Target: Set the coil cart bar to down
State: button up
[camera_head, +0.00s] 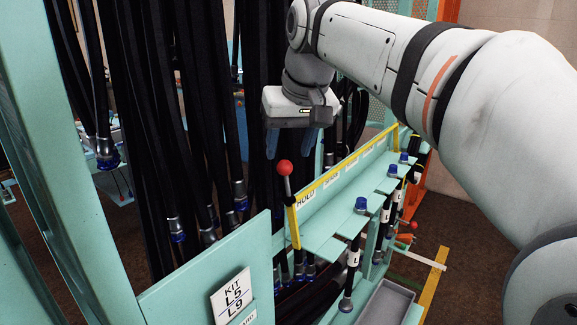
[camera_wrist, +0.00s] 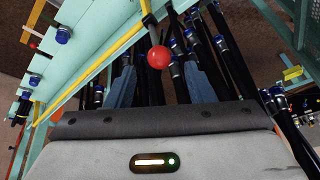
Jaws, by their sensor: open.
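A lever with a red ball knob (camera_head: 284,167) stands upright at the near end of a teal rack (camera_head: 325,215) with a yellow edge bar (camera_head: 345,165) and a HOLD label. I see no label naming the coil cart bar, so I cannot tell whether it is this lever or the yellow bar. My gripper (camera_head: 291,145) is open and empty, fingers pointing down, just above and beyond the knob. In the wrist view the red knob (camera_wrist: 159,57) shows between the two blue fingers of my gripper (camera_wrist: 158,72); whether they touch it is not clear.
Black hoses (camera_head: 165,110) with blue-capped ends hang densely on the left and behind my gripper. Short capped hoses (camera_head: 361,204) hang in the rack's slots. A teal panel with a KIT L5 L9 sign (camera_head: 232,297) stands in front. Another red knob (camera_head: 413,225) is at lower right.

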aim_at(286, 162)
jog(key=x, duration=0.6)
jog(key=shift+f+p, duration=0.15)
jog(key=shift+p, duration=0.2)
jog(key=shift+c, duration=0.2)
